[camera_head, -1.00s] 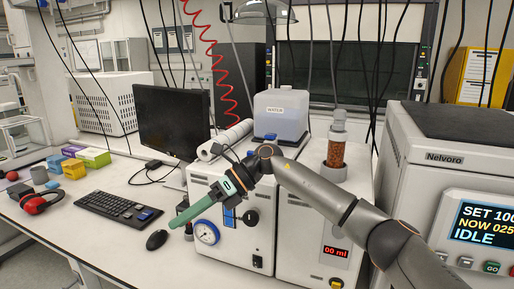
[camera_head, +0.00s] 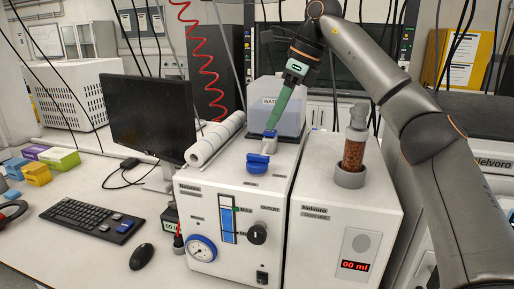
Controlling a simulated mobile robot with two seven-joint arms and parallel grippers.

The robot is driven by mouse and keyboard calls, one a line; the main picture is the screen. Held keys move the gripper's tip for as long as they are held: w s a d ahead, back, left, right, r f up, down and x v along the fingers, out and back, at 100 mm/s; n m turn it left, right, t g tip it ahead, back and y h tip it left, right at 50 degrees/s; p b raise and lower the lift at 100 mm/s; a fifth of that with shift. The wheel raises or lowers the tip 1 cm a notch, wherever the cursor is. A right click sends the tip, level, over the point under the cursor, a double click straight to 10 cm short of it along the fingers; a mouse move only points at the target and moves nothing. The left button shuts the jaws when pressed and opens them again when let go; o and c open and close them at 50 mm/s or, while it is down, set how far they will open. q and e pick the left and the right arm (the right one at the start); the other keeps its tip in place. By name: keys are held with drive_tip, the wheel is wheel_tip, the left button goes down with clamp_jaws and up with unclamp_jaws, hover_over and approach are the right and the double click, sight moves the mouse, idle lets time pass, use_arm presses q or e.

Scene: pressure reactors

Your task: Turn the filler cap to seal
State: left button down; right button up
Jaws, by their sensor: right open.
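A blue filler cap (camera_head: 257,164) sits on the top of the white Nelvoro unit (camera_head: 210,200), near its front edge. My left gripper is out of view.
A clear water tank (camera_head: 290,112) stands behind the fingers. A white paper roll (camera_head: 214,139) lies left of the cap. A second white unit (camera_head: 340,215) holds a column of brown beads (camera_head: 353,153) to the right. A monitor (camera_head: 152,112) stands at left.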

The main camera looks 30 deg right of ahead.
sight(257, 154)
drive_tip(key=x, duration=1)
drive_tip(key=shift+r, duration=0.1)
clamp_jaws()
drive_tip(key=shift+r, duration=0.1)
